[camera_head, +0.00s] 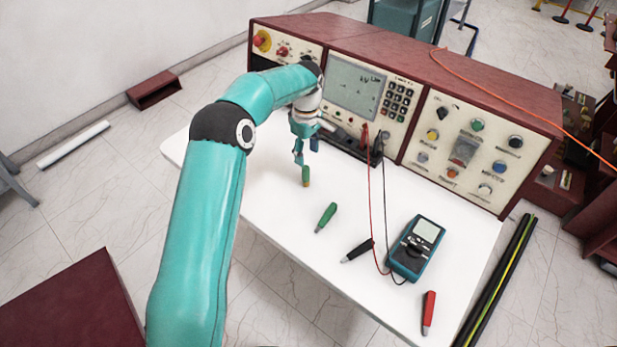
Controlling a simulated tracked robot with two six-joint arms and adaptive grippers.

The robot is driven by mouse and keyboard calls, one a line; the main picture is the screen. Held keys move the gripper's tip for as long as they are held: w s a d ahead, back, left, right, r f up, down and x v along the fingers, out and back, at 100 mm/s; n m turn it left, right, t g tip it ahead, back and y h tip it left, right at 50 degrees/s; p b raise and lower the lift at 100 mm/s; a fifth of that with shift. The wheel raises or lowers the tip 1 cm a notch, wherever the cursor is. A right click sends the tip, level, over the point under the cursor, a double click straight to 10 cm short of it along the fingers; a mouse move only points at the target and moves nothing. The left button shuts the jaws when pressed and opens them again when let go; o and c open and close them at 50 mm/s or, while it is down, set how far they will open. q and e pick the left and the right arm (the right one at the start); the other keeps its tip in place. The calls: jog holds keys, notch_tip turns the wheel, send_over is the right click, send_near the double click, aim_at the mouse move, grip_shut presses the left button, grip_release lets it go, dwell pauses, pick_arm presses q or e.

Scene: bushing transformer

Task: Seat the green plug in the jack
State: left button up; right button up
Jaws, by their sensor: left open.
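My left gripper (303,158) is open, above the table by the front of the test console. A small green piece with a yellowish end (306,176) shows just below its fingertips; I cannot tell whether the fingers touch it. A green plug (326,217) with a pale tip lies on the white table, nearer than the gripper. Small jacks (350,120) show below the screen on the console (358,85); I cannot tell which one is meant. Part of the console front is hidden by my left arm. My right gripper is not in view.
A black plug (357,250), a teal multimeter (416,248) and a red plug (428,312) lie on the right part of the table. Thin red and black leads run from the console to the meter. The white table (275,215) is clear at the front left.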

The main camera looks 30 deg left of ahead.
aim_at(306, 167)
pick_arm(q)
jog(key=shift+s+f+p, duration=0.15)
jog(key=shift+f+p, duration=0.2)
jog(key=shift+f, duration=1.4)
jog(key=shift+s+f+p, duration=0.15)
jog(key=shift+f+p, duration=0.2)
jog(key=shift+f, duration=1.35)
grip_shut()
